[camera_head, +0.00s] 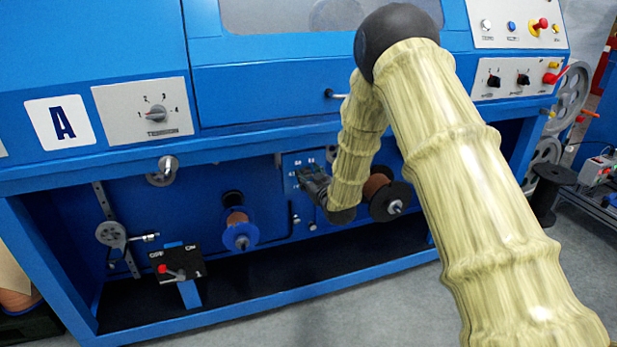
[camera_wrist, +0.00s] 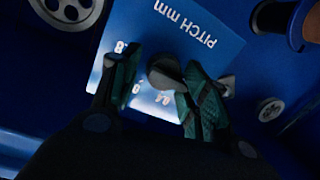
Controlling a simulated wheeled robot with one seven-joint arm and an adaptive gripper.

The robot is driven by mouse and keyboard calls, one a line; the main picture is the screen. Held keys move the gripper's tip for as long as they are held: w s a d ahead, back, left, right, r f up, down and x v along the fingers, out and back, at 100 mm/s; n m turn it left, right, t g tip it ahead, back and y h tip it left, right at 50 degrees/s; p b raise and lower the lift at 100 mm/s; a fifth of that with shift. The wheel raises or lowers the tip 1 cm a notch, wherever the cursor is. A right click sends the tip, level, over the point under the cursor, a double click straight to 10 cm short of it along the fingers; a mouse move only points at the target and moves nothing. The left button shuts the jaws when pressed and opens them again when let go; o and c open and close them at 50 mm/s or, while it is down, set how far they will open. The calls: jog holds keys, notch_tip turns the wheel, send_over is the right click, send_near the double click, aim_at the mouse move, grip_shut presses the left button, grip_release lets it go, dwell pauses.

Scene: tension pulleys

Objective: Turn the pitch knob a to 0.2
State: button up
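The pitch knob (camera_wrist: 165,72) is a dark round knob on a light blue plate (camera_wrist: 205,28) marked "PITCH mm", upside down in the wrist view. Some scale numbers show by it, partly covered by the fingers; I cannot read its setting surely. My gripper (camera_wrist: 162,66) is open, with one green-padded finger on each side of the knob. The right finger is very near or touching it; a small gap shows at the left one. In the head view my gripper (camera_head: 314,184) is at the plate (camera_head: 291,163) and hides the knob.
My arm reaches under the blue machine's ledge (camera_head: 250,138). A copper spool (camera_head: 378,188) with a dark flange is close right of my gripper, a blue-flanged spool (camera_head: 238,226) to the left. A tension dial (camera_head: 155,113) is above left, a black switch box (camera_head: 176,264) lower left.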

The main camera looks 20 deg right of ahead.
jog(key=shift+o, duration=0.7)
jog(key=shift+d, duration=0.2)
jog(key=shift+a, duration=0.3)
jog(key=s+d+r, duration=0.1)
jog(key=s, duration=1.1)
